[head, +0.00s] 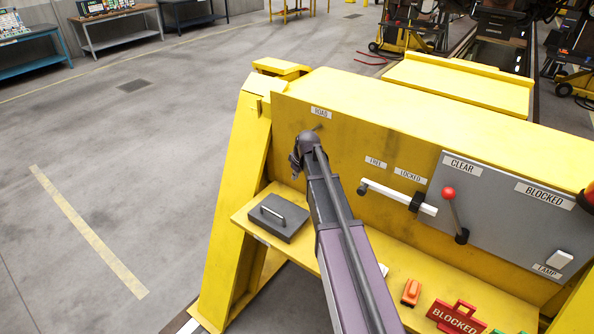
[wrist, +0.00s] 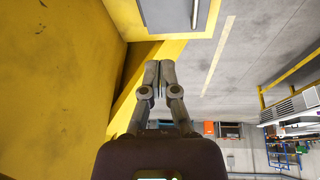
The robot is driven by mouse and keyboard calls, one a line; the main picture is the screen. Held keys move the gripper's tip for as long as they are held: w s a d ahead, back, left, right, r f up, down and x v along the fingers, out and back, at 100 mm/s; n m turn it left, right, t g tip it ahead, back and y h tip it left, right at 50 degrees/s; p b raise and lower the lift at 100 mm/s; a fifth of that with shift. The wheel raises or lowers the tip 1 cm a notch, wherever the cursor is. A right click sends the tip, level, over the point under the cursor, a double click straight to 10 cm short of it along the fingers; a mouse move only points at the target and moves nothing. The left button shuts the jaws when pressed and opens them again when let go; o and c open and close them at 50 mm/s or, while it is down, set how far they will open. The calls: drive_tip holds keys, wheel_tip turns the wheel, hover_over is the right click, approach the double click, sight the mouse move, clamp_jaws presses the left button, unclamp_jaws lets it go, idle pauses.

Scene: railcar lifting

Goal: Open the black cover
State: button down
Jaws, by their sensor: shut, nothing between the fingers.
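The black cover (head: 285,224) is a dark grey, flat box lid with a light bar handle (head: 272,216) on top. It lies closed at the left end of the yellow ledge. The cover also shows at the top edge of the wrist view (wrist: 168,14), partly cut off. My gripper (head: 296,165) is above and behind the cover, near the yellow panel, and apart from the handle. It is small and partly hidden by my arm in the head view. In the wrist view its fingers (wrist: 159,66) are together and empty.
The yellow panel (head: 345,135) stands close behind my gripper. To the right are a white FREE/LOCKED lever (head: 385,194), a red-knobbed lever (head: 454,212), an orange item (head: 411,292) and a red BLOCKED tag (head: 457,318). Open floor lies left of the yellow frame.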

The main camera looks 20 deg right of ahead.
drive_tip(key=s+a+f+m+g+b, duration=0.2)
drive_tip(key=s+a+f+m+b, duration=0.1)
drive_tip(key=s, duration=1)
drive_tip(key=s+a+f+m+g+h+b, duration=0.1)
drive_tip(key=s+a+f+m+b, duration=0.2)
drive_tip(key=s, duration=1.1)
drive_tip(key=a+f+b, duration=0.2)
drive_tip(key=a+f, duration=0.1)
drive_tip(key=f, duration=0.1)
drive_tip(key=shift+g, duration=0.4)
drive_tip(key=shift+a+f, duration=0.1)
drive_tip(key=shift+a, duration=0.1)
